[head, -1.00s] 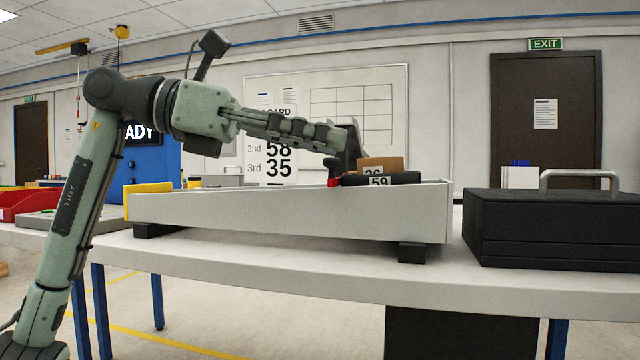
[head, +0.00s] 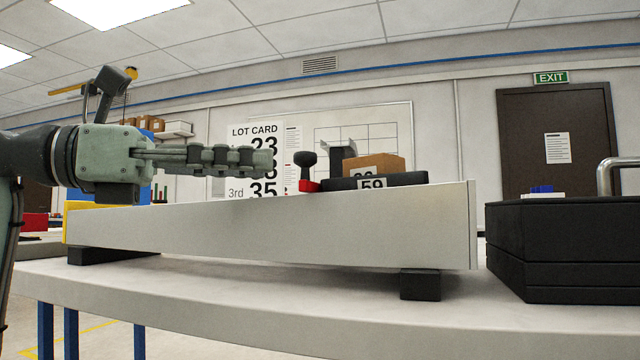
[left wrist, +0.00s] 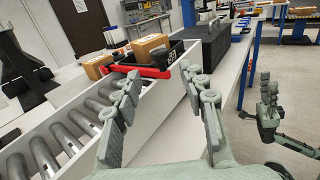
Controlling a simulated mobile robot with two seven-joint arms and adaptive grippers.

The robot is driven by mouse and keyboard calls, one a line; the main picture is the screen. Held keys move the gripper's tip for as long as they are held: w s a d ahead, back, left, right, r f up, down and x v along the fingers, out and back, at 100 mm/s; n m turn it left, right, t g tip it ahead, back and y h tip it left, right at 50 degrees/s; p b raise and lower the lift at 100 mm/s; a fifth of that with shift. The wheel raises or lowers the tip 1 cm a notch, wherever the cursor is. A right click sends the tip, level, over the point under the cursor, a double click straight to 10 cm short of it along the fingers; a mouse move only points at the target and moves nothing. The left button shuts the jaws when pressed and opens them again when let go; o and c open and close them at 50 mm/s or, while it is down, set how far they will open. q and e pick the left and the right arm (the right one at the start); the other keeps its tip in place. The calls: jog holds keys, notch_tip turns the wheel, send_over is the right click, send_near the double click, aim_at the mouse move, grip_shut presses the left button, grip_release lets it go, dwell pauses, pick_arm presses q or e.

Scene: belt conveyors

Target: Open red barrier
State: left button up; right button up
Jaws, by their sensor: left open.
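The red barrier (head: 308,186) shows as a small red end with a black knob handle (head: 306,160) standing up from it, at the conveyor's top edge. In the left wrist view the barrier is a red bar (left wrist: 146,73) lying across the roller conveyor, in front of boxes. My left gripper (head: 268,161) is open and empty, its fingers pointing at the handle with a small gap left of it. In the left wrist view the left gripper's fingers (left wrist: 165,84) are spread, with the bar beyond their tips. My right gripper (left wrist: 268,98) shows small at the right; its jaws are unclear.
A brown box (head: 375,163) and a black tray numbered 59 (head: 405,180) sit behind the barrier. A black case (head: 565,250) stands to the right.

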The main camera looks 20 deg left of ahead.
aim_at(308, 180)
pick_arm(q)
jog(key=shift+x, duration=3.75)
jog(key=shift+s+d, duration=0.1)
grip_shut()
